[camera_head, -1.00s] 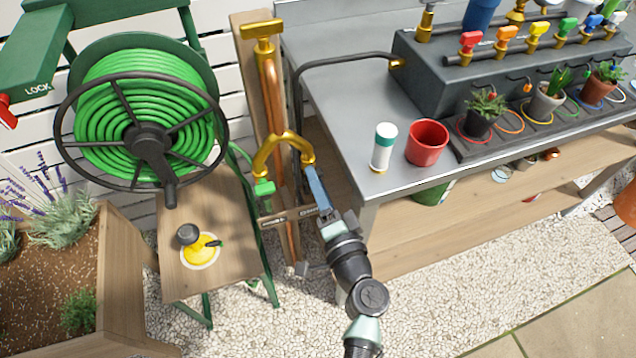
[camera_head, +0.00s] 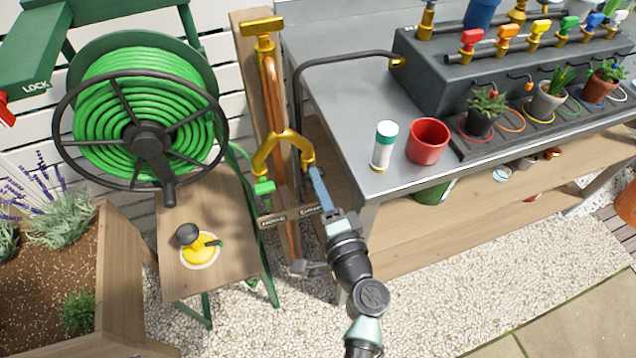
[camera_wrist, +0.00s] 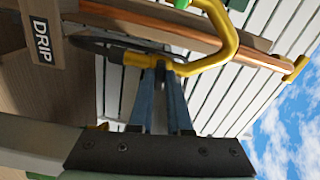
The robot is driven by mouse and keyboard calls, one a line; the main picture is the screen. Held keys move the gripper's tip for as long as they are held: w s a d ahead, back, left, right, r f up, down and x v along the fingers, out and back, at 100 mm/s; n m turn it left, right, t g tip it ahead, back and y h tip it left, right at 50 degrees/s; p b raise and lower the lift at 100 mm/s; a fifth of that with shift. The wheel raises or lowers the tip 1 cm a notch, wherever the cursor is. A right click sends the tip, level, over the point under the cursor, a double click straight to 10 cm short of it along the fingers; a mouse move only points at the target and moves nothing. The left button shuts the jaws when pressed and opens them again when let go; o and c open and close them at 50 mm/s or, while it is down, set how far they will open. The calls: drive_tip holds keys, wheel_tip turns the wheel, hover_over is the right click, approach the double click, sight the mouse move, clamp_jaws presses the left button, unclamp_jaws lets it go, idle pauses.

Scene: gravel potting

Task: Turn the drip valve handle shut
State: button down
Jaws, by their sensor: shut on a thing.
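The brass forked tap fitting (camera_head: 285,142) stands on a wooden post, with a hose branch on the left and a drip branch on the right. The DRIP sign (camera_wrist: 42,41) shows in the wrist view. My gripper (camera_head: 316,172) is at the lower end of the right branch. In the wrist view my gripper (camera_wrist: 160,78) has its blue fingers converging on a small dark part, the drip valve handle (camera_wrist: 160,70), just under the brass fitting. The jaws are shut on it. The fingers hide most of the handle, so its angle cannot be told.
A green hose reel (camera_head: 150,125) and a wooden stand (camera_head: 225,265) are on the left. A metal-topped bench (camera_head: 345,125) is close on the right, with a red pot (camera_head: 427,142) and a white bottle (camera_head: 384,148). A black pipe (camera_head: 340,60) runs from post to bench.

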drive_tip(key=shift+m, duration=1)
drive_tip(key=c, duration=0.9)
unclamp_jaws()
drive_tip(key=shift+o, duration=0.2)
drive_tip(key=v, duration=1.3)
